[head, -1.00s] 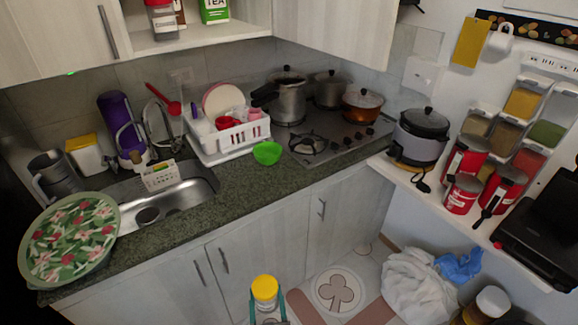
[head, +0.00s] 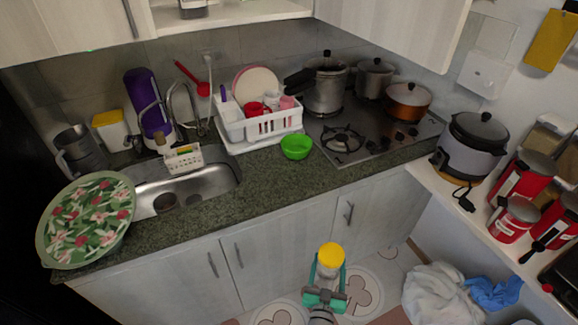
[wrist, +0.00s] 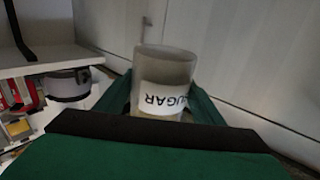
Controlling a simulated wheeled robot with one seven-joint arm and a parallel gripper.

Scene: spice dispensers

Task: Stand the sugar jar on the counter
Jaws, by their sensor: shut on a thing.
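The sugar jar (head: 331,257) has a yellow lid and a pale body. In the head view it is upright in front of the lower cabinet doors, below the counter's front edge. My gripper (head: 327,272) has its green fingers on both sides of the jar and is shut on it. In the wrist view the jar (wrist: 165,68) shows a white SUGAR label, upside down in the picture, between the fingers of my gripper (wrist: 164,102). The lid is not visible there. The dark green speckled counter (head: 262,200) has a bare strip between sink and hob.
A green bowl (head: 296,147) and a white dish rack (head: 262,130) stand behind that strip. The sink (head: 205,183) and a floral tray (head: 85,222) are left; the hob (head: 375,143) is right. A shelf with a rice cooker (head: 470,148) juts out further right.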

